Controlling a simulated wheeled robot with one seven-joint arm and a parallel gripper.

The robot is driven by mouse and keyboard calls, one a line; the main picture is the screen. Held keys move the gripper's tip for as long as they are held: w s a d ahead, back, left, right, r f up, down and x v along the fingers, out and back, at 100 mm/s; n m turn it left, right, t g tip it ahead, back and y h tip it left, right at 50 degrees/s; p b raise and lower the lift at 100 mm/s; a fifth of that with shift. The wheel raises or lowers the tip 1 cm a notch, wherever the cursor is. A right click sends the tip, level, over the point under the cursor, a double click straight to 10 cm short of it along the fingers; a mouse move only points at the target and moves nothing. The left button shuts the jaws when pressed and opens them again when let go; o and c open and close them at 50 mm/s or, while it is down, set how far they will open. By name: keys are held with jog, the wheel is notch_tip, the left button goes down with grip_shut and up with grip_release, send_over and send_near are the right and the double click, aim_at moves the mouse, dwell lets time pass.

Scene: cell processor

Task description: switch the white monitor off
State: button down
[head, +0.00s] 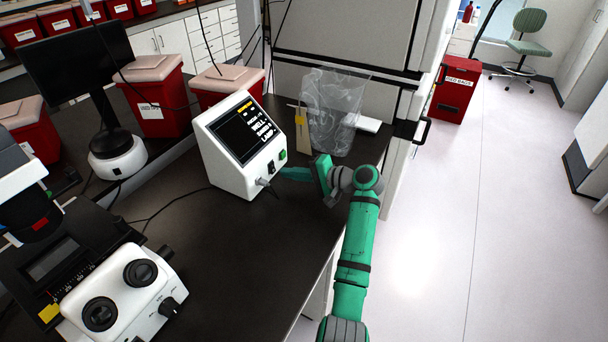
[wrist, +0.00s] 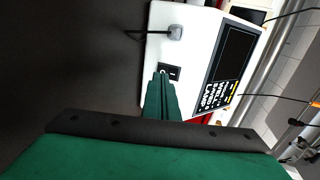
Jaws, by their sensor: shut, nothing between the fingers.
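The white monitor (head: 213,150) stands on the dark bench, its black screen (head: 243,130) lit with yellow and white text. In the wrist view the monitor (wrist: 197,22) appears turned, its lit screen (wrist: 228,75) at the right. A small black switch (wrist: 176,71) with a white mark sits on its white side panel, near the plugged-in cable (wrist: 175,33). My gripper (head: 284,173) is shut and empty at that side. In the wrist view its fingertips (wrist: 162,76) overlap the switch's edge; I cannot tell whether they touch it.
A clear plastic bag (head: 333,108) stands behind my gripper. Red bins (head: 158,112) and a dark display (head: 75,62) are behind and left. A white device with black knobs (head: 125,295) is at front left. The bench between is mostly clear.

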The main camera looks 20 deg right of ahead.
aim_at(274, 171)
jog(key=shift+x, duration=1.4)
jog(key=shift+w+a+f, duration=0.15)
jog(key=shift+s+d, duration=0.3)
jog(key=shift+d, duration=0.05)
jog(key=s+d, duration=0.2)
jog(key=s, duration=0.1)
jog(key=s+d, duration=0.3)
jog(key=s, duration=0.1)
jog(key=s+d, duration=0.3)
jog(key=shift+s+d, duration=0.15)
jog(key=shift+s, duration=0.15)
jog(key=shift+w, duration=0.2)
